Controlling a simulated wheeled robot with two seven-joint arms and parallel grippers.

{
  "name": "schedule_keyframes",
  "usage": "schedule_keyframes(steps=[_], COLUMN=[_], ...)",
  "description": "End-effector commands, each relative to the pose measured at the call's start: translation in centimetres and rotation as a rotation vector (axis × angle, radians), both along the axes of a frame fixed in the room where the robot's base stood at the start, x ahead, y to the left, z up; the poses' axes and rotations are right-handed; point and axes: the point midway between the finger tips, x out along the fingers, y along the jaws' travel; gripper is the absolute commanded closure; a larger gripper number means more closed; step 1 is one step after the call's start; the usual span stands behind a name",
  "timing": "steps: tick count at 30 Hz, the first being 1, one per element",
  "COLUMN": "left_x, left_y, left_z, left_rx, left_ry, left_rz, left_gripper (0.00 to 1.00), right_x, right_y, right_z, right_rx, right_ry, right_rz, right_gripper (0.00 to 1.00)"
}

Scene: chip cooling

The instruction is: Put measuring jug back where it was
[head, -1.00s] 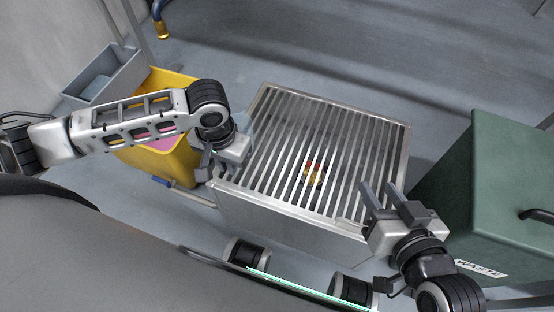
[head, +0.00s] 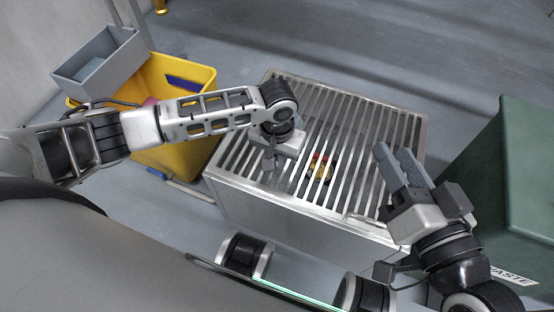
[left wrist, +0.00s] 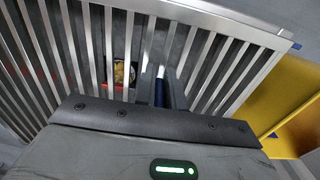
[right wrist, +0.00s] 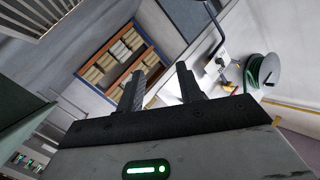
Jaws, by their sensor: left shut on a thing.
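My left gripper (head: 272,158) is over the left part of the slatted metal grate, pointing down. In the left wrist view (left wrist: 160,92) its fingers are close together around a narrow dark-blue piece, with slats beyond. The measuring jug cannot be clearly made out now; a faint clear shape showed beside this gripper in the earlier head view, and my arm and gripper may hide it. My right gripper (head: 399,165) is open and empty over the grate's right side; its two fingers stand apart in the right wrist view (right wrist: 160,88).
The grate tops a steel box (head: 300,228), with a small red and yellow thing (head: 320,168) visible between the slats. A yellow bucket (head: 196,134) and grey tray (head: 102,68) stand left. A green waste bin (head: 530,170) stands right. The floor behind is clear.

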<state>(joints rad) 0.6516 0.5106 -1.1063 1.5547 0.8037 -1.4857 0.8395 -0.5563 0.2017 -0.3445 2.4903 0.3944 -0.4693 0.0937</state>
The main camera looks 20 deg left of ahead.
Motion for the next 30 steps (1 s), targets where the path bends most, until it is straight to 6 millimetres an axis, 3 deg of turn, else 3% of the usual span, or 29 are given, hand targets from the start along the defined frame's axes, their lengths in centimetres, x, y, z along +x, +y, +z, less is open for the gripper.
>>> schedule_keyframes(steps=[10,12,13,23,28,30], left_x=[0.0,0.0,0.0,0.0,0.0,0.1], left_y=[0.0,0.0,0.0,0.0,0.0,-0.1], left_z=[-0.2,-0.3,-0.3,-0.1,2.5,4.1], left_rx=[0.000,0.000,0.000,0.000,-0.002,-0.003], left_ry=[0.000,-0.001,-0.001,-0.002,-0.002,-0.003], left_rz=[0.001,0.000,0.000,-0.001,-0.001,-0.001], left_gripper=[1.00,0.75,0.67,0.67,0.67,0.67], right_x=[0.0,0.0,0.0,0.0,0.1,-0.2], right_y=[0.0,0.0,0.0,0.0,-0.2,-0.4], right_z=[0.3,0.3,0.3,0.1,0.9,-0.1], right_rx=[0.002,0.000,0.000,-0.001,-0.039,-0.094], right_ry=[-0.003,-0.004,-0.004,-0.003,-0.006,0.022], right_rz=[-0.001,-0.001,-0.001,-0.001,-0.007,-0.006], right_gripper=[0.64,0.64,0.64,0.64,0.64,0.64])
